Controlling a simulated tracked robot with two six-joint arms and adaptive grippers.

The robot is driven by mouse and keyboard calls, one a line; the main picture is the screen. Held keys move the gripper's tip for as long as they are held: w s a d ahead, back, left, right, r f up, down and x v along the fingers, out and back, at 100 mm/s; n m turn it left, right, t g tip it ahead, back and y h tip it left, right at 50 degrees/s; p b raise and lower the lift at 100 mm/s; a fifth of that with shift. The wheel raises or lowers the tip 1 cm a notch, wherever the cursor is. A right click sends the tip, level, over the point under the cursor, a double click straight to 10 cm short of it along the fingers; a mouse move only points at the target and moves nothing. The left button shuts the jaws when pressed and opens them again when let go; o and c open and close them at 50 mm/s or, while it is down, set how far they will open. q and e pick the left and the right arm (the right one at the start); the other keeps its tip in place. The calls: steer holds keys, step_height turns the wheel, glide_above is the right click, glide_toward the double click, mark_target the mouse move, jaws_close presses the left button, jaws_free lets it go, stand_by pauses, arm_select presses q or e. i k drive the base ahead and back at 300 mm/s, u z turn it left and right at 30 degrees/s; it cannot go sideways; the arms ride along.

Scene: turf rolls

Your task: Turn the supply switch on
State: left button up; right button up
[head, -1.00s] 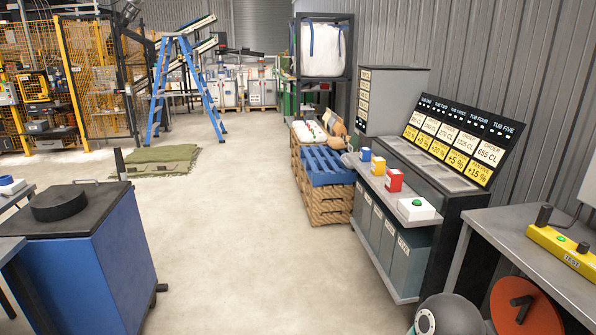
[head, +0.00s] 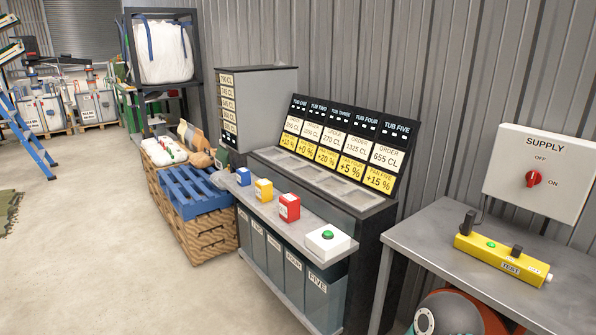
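The supply switch is a red rotary knob (head: 533,179) on a light grey box (head: 508,190) labelled SUPPLY, mounted on the corrugated wall at the right of the head view. OFF is printed above the knob and ON to its right. The knob's grip looks roughly upright, toward OFF, but it is small in the picture. Neither of my grippers is in view, and nothing touches the knob.
A grey bench (head: 450,238) stands below the box, bearing a yellow TEST unit (head: 500,258) with a green button. A blue pallet (head: 195,193) lies farther left. Open floor is at left.

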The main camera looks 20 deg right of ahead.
mark_target(533, 178)
steer(key=z, duration=0.45)
steer(key=i, duration=1)
steer(key=z, duration=0.65)
steer(key=k, duration=0.65)
steer(key=z, duration=0.25)
steer(key=i, duration=0.7)
steer(key=u, duration=0.05)
